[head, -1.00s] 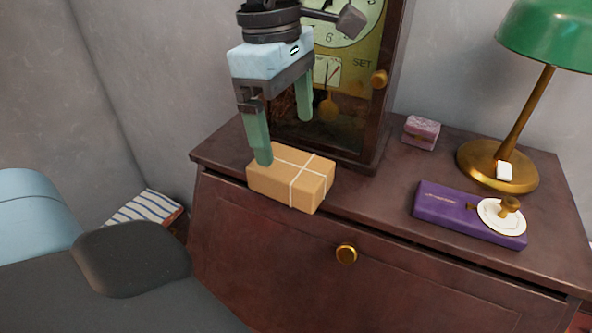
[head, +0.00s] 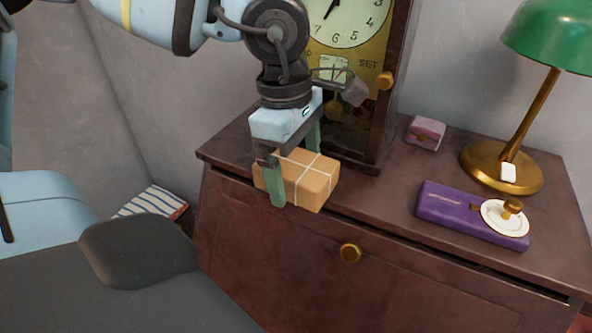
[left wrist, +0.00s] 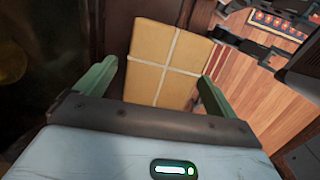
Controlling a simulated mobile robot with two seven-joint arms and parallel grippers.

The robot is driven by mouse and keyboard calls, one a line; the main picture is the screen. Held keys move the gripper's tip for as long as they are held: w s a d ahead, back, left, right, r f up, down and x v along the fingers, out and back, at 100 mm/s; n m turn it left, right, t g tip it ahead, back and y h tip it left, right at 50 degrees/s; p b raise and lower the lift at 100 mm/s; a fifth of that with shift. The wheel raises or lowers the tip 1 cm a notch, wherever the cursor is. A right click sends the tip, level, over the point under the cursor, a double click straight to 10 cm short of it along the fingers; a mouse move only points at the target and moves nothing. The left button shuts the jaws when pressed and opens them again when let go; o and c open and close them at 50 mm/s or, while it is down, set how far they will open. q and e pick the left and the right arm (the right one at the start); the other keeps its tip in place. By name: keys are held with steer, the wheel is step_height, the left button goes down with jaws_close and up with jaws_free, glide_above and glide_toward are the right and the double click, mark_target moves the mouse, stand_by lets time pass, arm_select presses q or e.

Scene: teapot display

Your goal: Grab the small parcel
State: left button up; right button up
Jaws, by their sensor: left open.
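The small parcel (head: 312,183) is a tan box tied with white string. It lies on the dark wooden cabinet top near its front left edge. My left gripper (head: 298,180) is open and lowered over the parcel, one green finger on the near side and the other on the far side. In the left wrist view the parcel (left wrist: 160,65) shows between the two spread fingers (left wrist: 158,82). I cannot tell whether either finger touches it. My right gripper is not in view.
A tall clock (head: 385,110) stands behind the parcel. The cabinet top between parcel and purple box is clear.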

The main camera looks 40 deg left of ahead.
arm_select(q)
steer(key=shift+f, duration=0.15)
steer(key=c, duration=1.2)
step_height(320, 180, up, 28)
steer(key=p, duration=0.1)
